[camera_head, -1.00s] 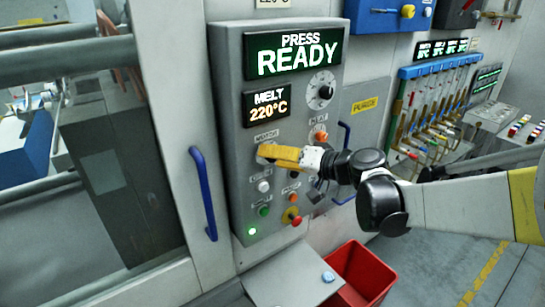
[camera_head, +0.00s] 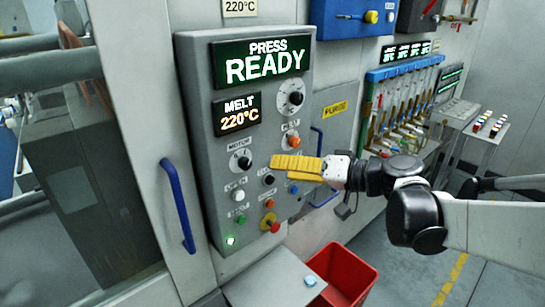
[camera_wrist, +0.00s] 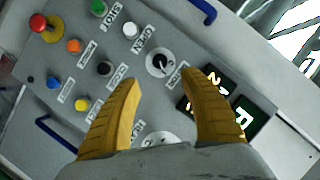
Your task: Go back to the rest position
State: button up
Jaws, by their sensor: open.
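My gripper (camera_head: 285,168), with yellow ridged fingers, is in front of the grey control panel (camera_head: 196,120), to the right of the MOTOR knob. In the wrist view the two fingers (camera_wrist: 160,84) stand apart with nothing between them. The black MOTOR knob (camera_head: 240,160) is clear of the fingers; it also shows in the wrist view (camera_wrist: 160,62), just beyond the fingertips. The panel displays (camera_head: 264,61) read PRESS READY and MELT 220°C. A green lamp (camera_head: 230,240) is lit at the panel's lower left.
A blue door handle (camera_head: 178,205) stands out left of the panel. A red bin (camera_head: 342,278) and a grey ledge (camera_head: 265,285) lie below. A rack of coloured hoses (camera_head: 400,110) and a small table (camera_head: 480,135) are at the right. Floor at the lower right is open.

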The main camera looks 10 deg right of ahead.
jog(key=s+f+g+h+b, duration=0.2)
jog(key=s+f+h+b, duration=0.35)
jog(key=s+f, duration=0.6)
jog(key=s+d+f+m+h+b, duration=0.1)
jog(key=s+d+f+h+b, duration=0.2)
jog(key=s+d+f+h, duration=0.3)
jog(key=s+d+f, duration=0.2)
jog(key=d, duration=0.1)
jog(key=shift+s, duration=0.15)
jog(key=shift+c, duration=0.6)
